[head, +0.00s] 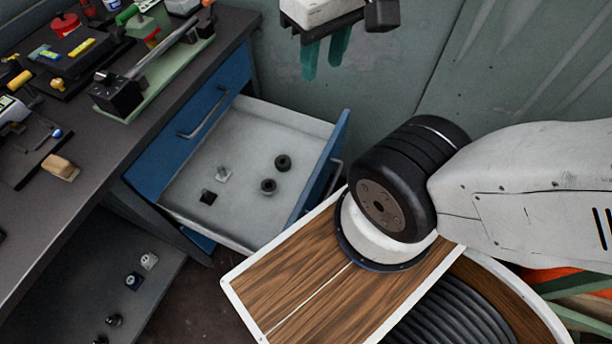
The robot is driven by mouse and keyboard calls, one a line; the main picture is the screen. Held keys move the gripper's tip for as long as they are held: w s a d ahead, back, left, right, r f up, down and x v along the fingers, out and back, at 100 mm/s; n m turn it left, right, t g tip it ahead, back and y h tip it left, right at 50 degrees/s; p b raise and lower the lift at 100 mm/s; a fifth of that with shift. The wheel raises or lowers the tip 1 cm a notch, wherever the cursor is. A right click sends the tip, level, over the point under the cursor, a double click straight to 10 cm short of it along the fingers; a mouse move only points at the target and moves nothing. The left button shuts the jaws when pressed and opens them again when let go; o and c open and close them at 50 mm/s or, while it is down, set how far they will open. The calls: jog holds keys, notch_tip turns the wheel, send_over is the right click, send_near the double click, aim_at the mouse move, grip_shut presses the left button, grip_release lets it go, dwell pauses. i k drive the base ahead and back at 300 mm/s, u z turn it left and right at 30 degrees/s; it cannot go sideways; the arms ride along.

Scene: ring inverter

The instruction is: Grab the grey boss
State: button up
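Several small parts lie in the open drawer (232,142): a light grey piece with a squarish base (223,174), a black square piece (208,197) and two dark round pieces, one farther back (283,162) and one nearer (268,186). A light grey block (149,261) stands on the lower shelf. I cannot tell for sure which grey part is the boss. My gripper (325,56) hangs at the top, pointing down, to the right of and apart from the parts. Its two teal fingers have a gap between them and nothing shows in it.
The drawer's front (325,165) stands upright towards the right. A grey wall is behind.

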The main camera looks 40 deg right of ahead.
aim_at(269, 186)
jog(key=k, duration=0.45)
jog(key=z, duration=1.25)
jog(key=k, duration=1.15)
jog(key=u, duration=0.65)
jog(key=i, duration=1)
